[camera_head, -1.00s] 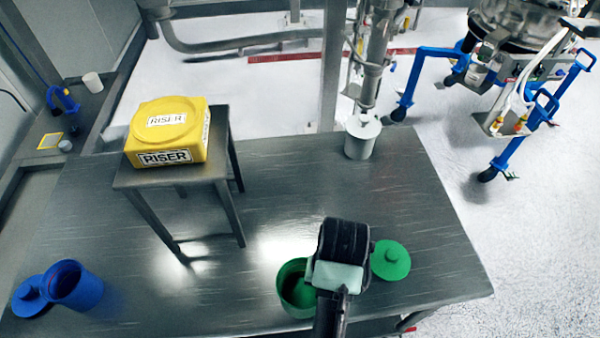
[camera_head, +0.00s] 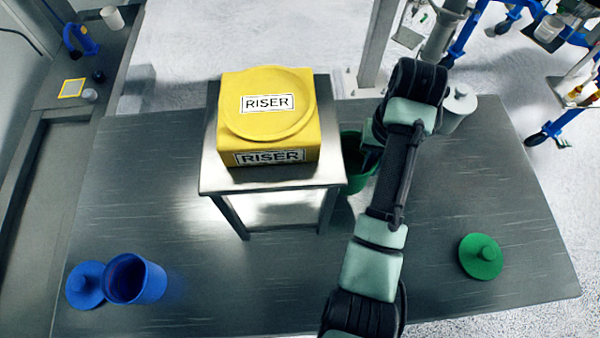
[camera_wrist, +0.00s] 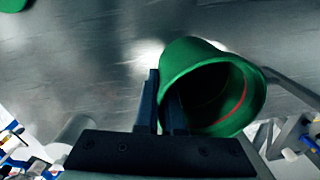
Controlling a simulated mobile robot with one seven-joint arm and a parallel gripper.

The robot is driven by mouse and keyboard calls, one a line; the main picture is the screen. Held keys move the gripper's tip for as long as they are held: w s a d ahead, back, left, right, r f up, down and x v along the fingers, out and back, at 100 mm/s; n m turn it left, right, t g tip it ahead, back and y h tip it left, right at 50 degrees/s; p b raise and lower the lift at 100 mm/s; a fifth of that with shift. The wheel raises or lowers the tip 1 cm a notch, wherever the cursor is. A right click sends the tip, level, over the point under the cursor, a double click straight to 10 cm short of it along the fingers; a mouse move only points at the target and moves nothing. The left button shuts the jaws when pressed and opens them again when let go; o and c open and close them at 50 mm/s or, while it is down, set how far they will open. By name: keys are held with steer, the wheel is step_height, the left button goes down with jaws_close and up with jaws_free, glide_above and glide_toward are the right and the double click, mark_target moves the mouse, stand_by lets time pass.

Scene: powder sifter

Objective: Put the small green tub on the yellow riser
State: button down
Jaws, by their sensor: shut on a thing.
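The small green tub (camera_head: 357,182) is in the middle of the head view, just right of the steel stand and partly hidden by my arm. In the wrist view the tub (camera_wrist: 185,60) is open-topped, with a red line inside. My gripper (camera_wrist: 159,95) is shut on its wall, one finger outside and one inside the rim. In the head view my fingertips are hidden. The yellow riser (camera_head: 268,138) is a block with a round raised top and RISER labels. It sits on the stand, left of the tub, and its top is bare.
The small steel stand (camera_head: 217,186) is on the steel table (camera_head: 160,200). A green lid (camera_head: 480,257) lies at the right. A blue tub (camera_head: 135,279) and blue lid (camera_head: 86,284) are at front left. A grey-white lidded container (camera_head: 459,105) stands behind my arm.

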steer(key=shift+f, duration=0.25)
steer(key=shift+s+d+f+b, duration=0.1)
steer(key=shift+f+b, duration=0.55)
steer(key=shift+f, duration=4.05)
steer(key=shift+f, duration=0.15)
steer(key=c, duration=1)
jaws_free()
steer(key=shift+c, duration=0.2)
